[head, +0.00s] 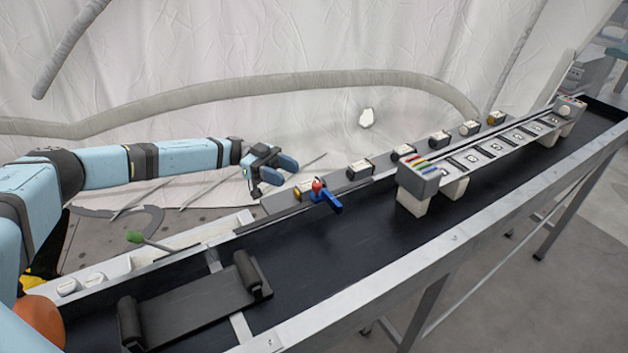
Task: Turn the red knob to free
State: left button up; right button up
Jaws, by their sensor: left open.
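The red knob (317,185) is small and sits on a yellowish block on the narrow rail behind the black bench, near the picture's centre. A blue lever-like piece (327,199) is at its front right side. Which way the knob is turned is too small to read. My left gripper (283,174) is open, a little left of and above the knob, apart from it, with blue fingertips pointing towards the right. Nothing shows between its fingers. My right gripper is not in the picture.
Several blocks with white tops (361,169) stand along the rail to the right. A raised white panel (487,152) with coloured strips stands on the black bench (330,245). A dark cradle (195,305) and a green-tipped lever (134,237) are at lower left. The bench's middle is clear.

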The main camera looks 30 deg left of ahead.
aim_at(313, 182)
pick_arm(q)
jog(key=d, duration=0.8)
jog(key=shift+d+f, duration=0.1)
jog(key=shift+f, duration=0.05)
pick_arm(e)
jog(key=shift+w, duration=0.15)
pick_arm(q)
jog(key=shift+s, duration=0.1)
jog(key=shift+c, duration=0.3)
grip_shut()
jog(key=shift+s+r+n+t+p, duration=0.1)
jog(key=shift+r+n+t+p, duration=0.15)
jog(key=shift+n+t+p, duration=0.65)
jog(key=shift+f+p, duration=0.1)
jog(key=shift+p, duration=0.5)
jog(key=shift+f+t, duration=0.15)
jog(key=shift+t, duration=0.15)
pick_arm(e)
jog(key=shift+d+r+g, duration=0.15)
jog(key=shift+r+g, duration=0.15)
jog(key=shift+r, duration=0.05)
